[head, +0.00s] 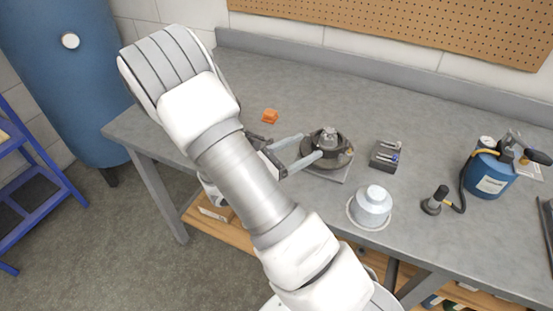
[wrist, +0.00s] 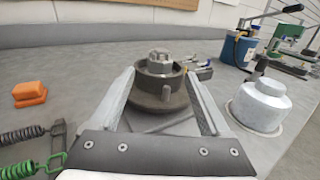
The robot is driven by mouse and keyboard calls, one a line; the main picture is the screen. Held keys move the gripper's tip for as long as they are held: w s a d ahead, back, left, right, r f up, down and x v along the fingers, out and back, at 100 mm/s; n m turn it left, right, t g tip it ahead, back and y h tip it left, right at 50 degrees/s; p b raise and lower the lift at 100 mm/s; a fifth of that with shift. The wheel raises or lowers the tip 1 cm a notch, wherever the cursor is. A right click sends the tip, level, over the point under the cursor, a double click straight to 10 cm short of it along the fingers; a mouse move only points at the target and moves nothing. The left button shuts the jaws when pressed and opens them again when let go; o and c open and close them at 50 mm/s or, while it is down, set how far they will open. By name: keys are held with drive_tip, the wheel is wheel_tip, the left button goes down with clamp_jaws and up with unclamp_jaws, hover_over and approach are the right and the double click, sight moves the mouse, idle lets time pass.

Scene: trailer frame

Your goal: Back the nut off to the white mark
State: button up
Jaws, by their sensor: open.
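The nut (wrist: 160,62) is a grey hex piece on top of a dark round hub (wrist: 158,90), which stands on a flat plate on the bench. In the head view the nut (head: 329,135) also shows on the hub. I cannot make out a white mark in either view. My gripper (head: 303,149) is open, its two long light fingers level and pointing at the hub. In the wrist view the fingers (wrist: 163,95) reach to either side of the hub's lower part, with the nut above and beyond their tips. I cannot tell whether they touch the hub.
An orange block (head: 270,116) lies at the left on the bench (head: 250,80). A silver cap (head: 372,203) stands front right of the hub. A dark holder (head: 386,155) and a blue canister (head: 489,172) with a hose are farther right. The back middle is clear.

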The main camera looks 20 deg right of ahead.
drive_tip(key=v, duration=0.9)
drive_tip(key=shift+d, duration=0.1)
drive_tip(key=shift+s+d+r+m, duration=0.1)
drive_tip(key=shift+r+m, duration=0.15)
drive_tip(key=shift+m, duration=0.05)
drive_tip(key=s+d+r+m+g+y+p, duration=0.25)
drive_tip(key=s+r+m+g+y, duration=0.35)
drive_tip(key=s+r+m+y, duration=0.45)
drive_tip(key=s+a+r+m+t+y+p, duration=0.3)
drive_tip(key=a+r+m+t+y, duration=0.4)
drive_tip(key=r, duration=0.6)
drive_tip(key=shift+s+a+m+t+p, duration=0.45)
drive_tip(key=shift+s+m, duration=0.45)
drive_tip(key=shift+m, duration=0.25)
drive_tip(key=c, duration=0.5)
drive_tip(key=shift+d, duration=0.1)
